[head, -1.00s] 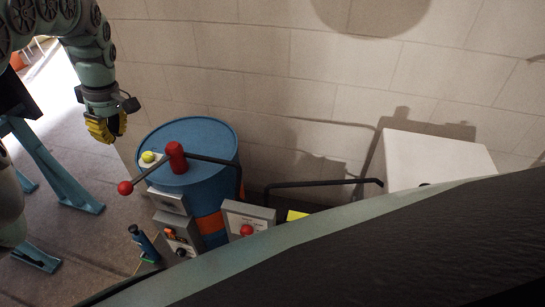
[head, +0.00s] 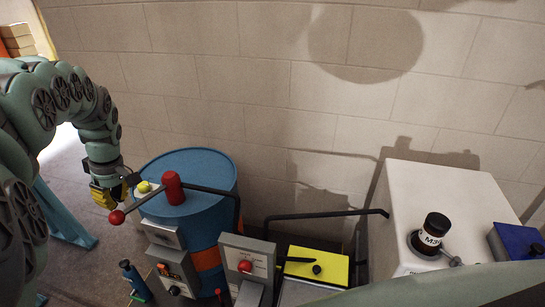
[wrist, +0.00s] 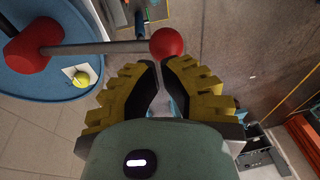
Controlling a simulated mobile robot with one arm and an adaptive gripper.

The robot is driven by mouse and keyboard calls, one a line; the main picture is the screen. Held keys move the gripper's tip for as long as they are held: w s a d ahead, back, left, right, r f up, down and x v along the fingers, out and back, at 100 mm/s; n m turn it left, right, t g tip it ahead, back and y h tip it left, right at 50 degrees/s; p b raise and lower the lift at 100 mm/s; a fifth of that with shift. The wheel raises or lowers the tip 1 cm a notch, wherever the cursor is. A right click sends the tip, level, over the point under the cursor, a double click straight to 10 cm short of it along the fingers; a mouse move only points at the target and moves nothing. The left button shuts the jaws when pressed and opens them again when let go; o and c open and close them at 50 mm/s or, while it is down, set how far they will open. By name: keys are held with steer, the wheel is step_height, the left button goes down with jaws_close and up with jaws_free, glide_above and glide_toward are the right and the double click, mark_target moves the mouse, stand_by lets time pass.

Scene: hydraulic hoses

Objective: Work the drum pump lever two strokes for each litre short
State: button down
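A blue drum (head: 210,180) stands by the wall with a red pump head (head: 173,187) on top. A lever (head: 143,203) runs from it to a red ball knob (head: 116,217). My gripper (head: 104,197) is beside the lever's end, close above the knob. In the wrist view my gripper (wrist: 160,70) has its yellow fingers apart with nothing between them. The red knob (wrist: 166,43) lies just beyond the fingertips. A gauge panel (head: 246,260) with a red button stands in front of the drum; its markings are too small to read.
A black pipe (head: 320,214) runs from near the drum to a white tank (head: 425,200) with a black-capped neck. A yellow-topped box (head: 316,264) sits between them. A yellow-green ball (head: 144,187) is on the drum top beside the lever.

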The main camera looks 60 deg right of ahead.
steer(key=shift+w+a+f+p, duration=0.1)
steer(key=shift+a+f+p, duration=0.1)
steer(key=shift+f+p, duration=0.45)
steer(key=shift+f, duration=0.2)
